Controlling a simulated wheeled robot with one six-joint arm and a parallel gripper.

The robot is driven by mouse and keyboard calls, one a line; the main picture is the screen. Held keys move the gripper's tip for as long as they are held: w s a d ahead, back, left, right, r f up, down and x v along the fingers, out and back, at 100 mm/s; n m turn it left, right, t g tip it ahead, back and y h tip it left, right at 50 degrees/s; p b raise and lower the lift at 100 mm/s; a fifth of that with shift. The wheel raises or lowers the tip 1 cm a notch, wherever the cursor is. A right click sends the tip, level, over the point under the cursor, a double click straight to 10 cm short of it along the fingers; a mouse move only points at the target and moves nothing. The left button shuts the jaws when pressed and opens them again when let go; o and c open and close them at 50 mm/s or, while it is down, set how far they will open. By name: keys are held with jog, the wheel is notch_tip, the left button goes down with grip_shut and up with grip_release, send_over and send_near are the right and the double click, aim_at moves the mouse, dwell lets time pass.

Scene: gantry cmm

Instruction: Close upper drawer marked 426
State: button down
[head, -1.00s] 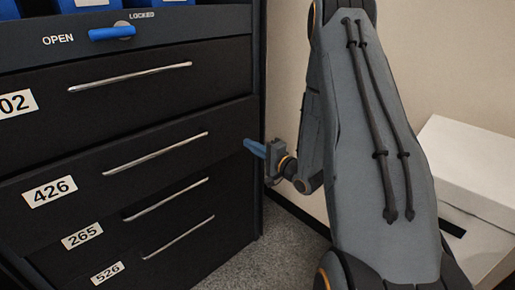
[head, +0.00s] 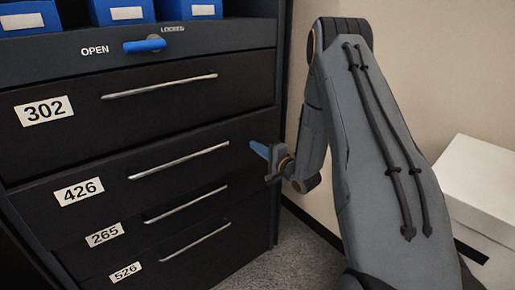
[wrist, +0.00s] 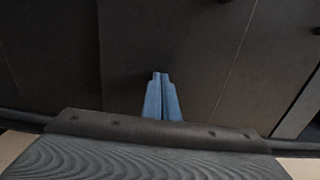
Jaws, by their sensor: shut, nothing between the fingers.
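The upper drawer marked 426 (head: 110,215) is the second black front down in the head view, with a long silver handle (head: 180,160) and a white label (head: 78,191). It seems to stand out slightly past the fronts below; how far is hard to tell. My gripper (head: 257,148) is at the right end of this front, its blue fingers pointing at it. Whether they touch it I cannot tell. In the wrist view the blue fingers (wrist: 158,78) are together with nothing between them, over a dark surface.
Drawer 302 (head: 160,120) is above; drawers 265 (head: 135,238) and 526 (head: 155,270) are below. A blue lock handle (head: 145,45) and blue bins (head: 122,10) are at the top. A white box (head: 480,180) stands right of my arm. Carpet (head: 290,255) shows beside the cabinet.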

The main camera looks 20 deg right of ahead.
jog(key=b+x, duration=0.1)
jog(key=x, duration=0.3)
jog(key=shift+w+a+r, duration=0.15)
jog(key=shift+w, duration=0.25)
jog(key=shift+s, duration=0.1)
